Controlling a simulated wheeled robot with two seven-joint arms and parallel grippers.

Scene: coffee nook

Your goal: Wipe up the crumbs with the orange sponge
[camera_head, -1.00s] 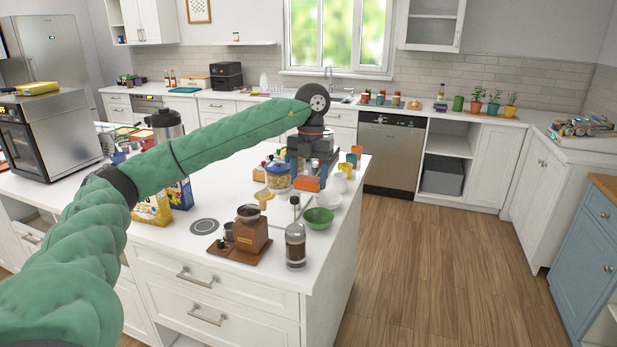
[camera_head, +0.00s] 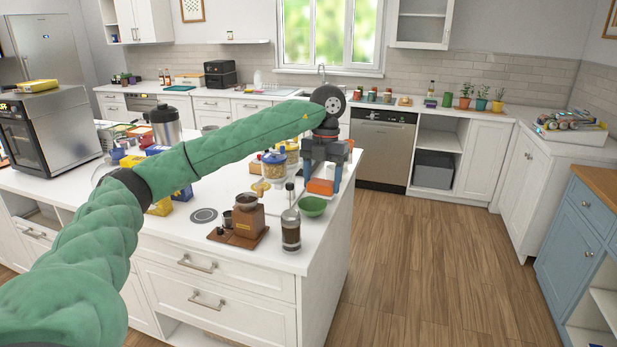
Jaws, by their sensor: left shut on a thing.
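The orange sponge (camera_head: 320,187) is low at the right side of the white island top. My left gripper (camera_head: 322,178) is shut on it from above, with its dark fingers pointing down. The sponge is close to the island's right edge, behind the green bowl; I cannot tell whether it touches the surface. I cannot make out any crumbs at this size. My right gripper is not in view.
The green bowl (camera_head: 312,206), a French press (camera_head: 290,230) and a wooden coffee grinder (camera_head: 246,220) stand near the island's front right. A glass jar (camera_head: 273,166) stands left of the gripper. Open wooden floor (camera_head: 430,270) lies right of the island.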

